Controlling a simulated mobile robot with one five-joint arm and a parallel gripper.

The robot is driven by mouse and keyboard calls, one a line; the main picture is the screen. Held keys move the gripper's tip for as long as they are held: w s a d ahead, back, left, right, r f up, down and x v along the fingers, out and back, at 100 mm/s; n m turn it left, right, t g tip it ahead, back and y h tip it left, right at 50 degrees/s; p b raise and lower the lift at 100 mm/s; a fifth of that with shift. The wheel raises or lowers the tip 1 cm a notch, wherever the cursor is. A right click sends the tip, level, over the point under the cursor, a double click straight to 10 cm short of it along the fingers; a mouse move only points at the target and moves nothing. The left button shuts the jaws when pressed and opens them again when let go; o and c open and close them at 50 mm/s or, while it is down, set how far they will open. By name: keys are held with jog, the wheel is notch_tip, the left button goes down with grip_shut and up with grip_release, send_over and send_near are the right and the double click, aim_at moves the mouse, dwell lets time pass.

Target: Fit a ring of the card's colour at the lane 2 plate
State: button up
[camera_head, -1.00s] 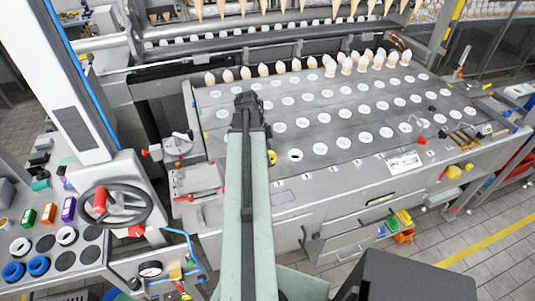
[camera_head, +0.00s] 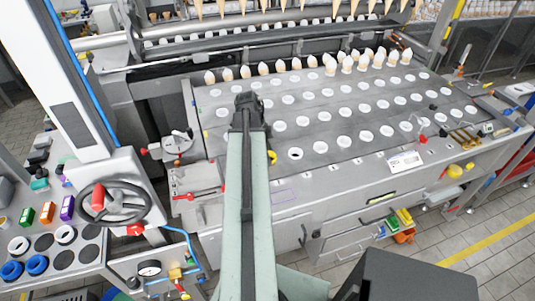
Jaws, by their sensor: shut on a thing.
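My gripper (camera_head: 249,105) is seen from behind at the end of my arm, over the left part of the grey plate deck (camera_head: 330,105). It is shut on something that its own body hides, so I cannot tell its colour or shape. White rings (camera_head: 66,234) and blue rings (camera_head: 37,265) lie on the panel at the lower left, among dark round spots. A white card-like panel (camera_head: 404,160) is on the front edge of the deck; its print is too small to read. I cannot tell which plate is lane 2.
Rows of white round spots cover the deck, with pale cones (camera_head: 345,63) along its back. A yellow part (camera_head: 272,157) shows beside my arm. A handwheel (camera_head: 110,205) and white column (camera_head: 75,90) stand at left. Green, orange and purple containers (camera_head: 67,208) sit beside the rings.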

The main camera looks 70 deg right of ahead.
jog(key=shift+f+b, duration=0.45)
jog(key=shift+f, duration=0.05)
jog(key=o, duration=1.5)
jog(key=shift+r, duration=0.15)
jog(key=p+v, duration=0.8)
